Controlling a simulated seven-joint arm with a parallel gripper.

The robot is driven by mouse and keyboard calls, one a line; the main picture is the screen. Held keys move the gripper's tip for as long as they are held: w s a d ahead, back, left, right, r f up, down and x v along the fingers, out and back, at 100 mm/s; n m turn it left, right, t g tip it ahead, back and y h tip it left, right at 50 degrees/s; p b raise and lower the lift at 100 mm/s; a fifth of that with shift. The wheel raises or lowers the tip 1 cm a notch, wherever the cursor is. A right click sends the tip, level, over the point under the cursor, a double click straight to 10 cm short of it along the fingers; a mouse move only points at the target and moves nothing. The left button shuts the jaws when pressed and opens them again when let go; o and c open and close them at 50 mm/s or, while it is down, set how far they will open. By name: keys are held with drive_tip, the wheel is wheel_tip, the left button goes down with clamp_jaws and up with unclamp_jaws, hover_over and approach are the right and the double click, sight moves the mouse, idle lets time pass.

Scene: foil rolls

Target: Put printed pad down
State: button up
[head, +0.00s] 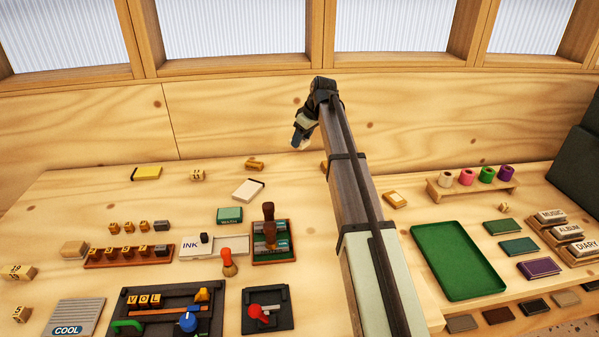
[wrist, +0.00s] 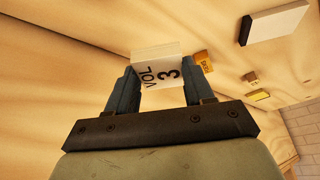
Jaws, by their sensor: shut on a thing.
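My gripper (head: 301,136) is raised above the back of the table, near the wooden wall, in the head view. In the wrist view my gripper (wrist: 157,84) is shut on a white printed pad (wrist: 158,68), with a finger on each side. In the head view the pad is mostly hidden by the gripper. The pad seems clear of the tabletop, but its exact height is hard to tell.
An empty green tray (head: 459,262) is at the right. An ink pad (head: 212,246), a stamp rack (head: 287,255) and a VOL press (head: 160,311) crowd the front left.

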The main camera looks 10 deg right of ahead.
sight(299, 171)
drive_tip(key=shift+s+f, duration=0.4)
drive_tip(key=shift+f, duration=4.7)
drive_tip(key=shift+f, duration=0.1)
drive_tip(key=o, duration=1)
drive_tip(key=v, duration=1.2)
drive_tip(key=shift+w, duration=0.2)
